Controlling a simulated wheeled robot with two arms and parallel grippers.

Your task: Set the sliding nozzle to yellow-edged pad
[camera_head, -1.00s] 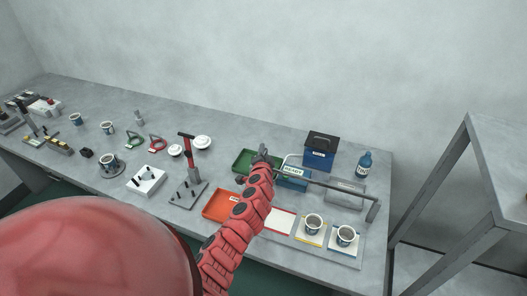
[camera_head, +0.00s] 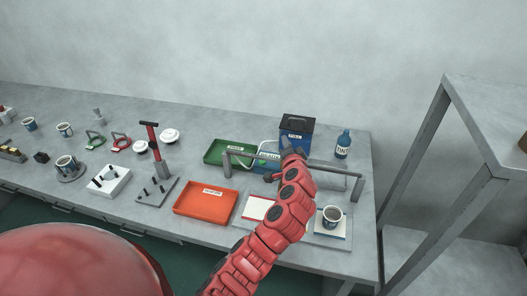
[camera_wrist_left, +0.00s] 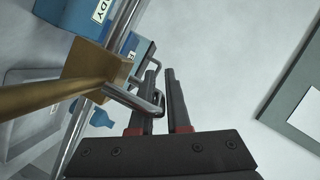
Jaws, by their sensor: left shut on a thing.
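My left gripper (camera_head: 290,147) is at the middle of the rail (camera_head: 325,168) in the head view. In the left wrist view its dark fingers (camera_wrist_left: 163,75) are shut on the metal loop handle of the sliding nozzle. The nozzle's brass block (camera_wrist_left: 97,72) sits on the shiny rail, with a brass tube running off to the left. In the head view my arm hides most of the nozzle and the yellow-edged pad. The red-edged pad (camera_head: 255,208) shows left of my arm, and the blue-edged pad (camera_head: 323,229) with a cup (camera_head: 332,216) shows right of it.
An orange tray (camera_head: 206,201) lies left of the pads, and a green tray (camera_head: 222,145) is behind it. A blue box (camera_head: 297,130) with a dark top and a blue bottle (camera_head: 343,145) stand behind the rail. The rail's end posts rise from the bench.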

